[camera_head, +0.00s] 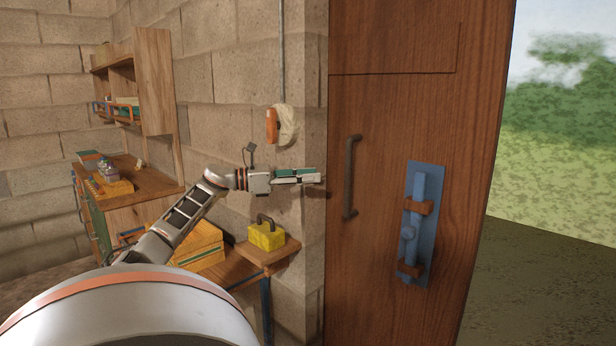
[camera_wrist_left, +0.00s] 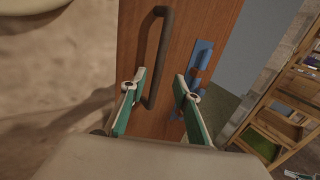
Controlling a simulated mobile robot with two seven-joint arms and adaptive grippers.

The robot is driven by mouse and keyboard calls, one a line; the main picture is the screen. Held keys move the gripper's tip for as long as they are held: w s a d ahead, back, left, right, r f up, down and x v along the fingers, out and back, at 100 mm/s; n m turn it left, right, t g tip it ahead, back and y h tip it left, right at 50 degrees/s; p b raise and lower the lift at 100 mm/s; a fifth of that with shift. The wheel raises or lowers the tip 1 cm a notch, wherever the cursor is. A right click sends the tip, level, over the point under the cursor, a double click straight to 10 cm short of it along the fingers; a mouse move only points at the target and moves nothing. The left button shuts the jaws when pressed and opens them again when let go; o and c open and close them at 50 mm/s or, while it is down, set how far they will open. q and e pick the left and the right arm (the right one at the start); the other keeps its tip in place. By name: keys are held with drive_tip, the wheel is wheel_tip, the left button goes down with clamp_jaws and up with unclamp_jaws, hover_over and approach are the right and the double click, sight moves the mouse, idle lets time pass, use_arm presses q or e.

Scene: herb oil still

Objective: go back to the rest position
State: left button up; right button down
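My left gripper (camera_head: 299,177) is stretched out in front of the stone wall, just left of the wooden door (camera_head: 375,250) in the head view. In the left wrist view my left gripper (camera_wrist_left: 160,80) has its green-and-white fingers spread apart with nothing between them. The door's dark handle (camera_head: 350,178) is apart from the fingers in the head view; the handle (camera_wrist_left: 157,60) shows beyond them in the wrist view.
A blue bolt (camera_head: 409,232) is on the door, with grass beyond its right edge. An orange-and-white object (camera_head: 281,125) hangs above. A workbench (camera_head: 150,178) stands at left.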

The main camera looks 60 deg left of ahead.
use_arm(q)
drive_tip(key=shift+f, duration=0.1)
idle(0.5)
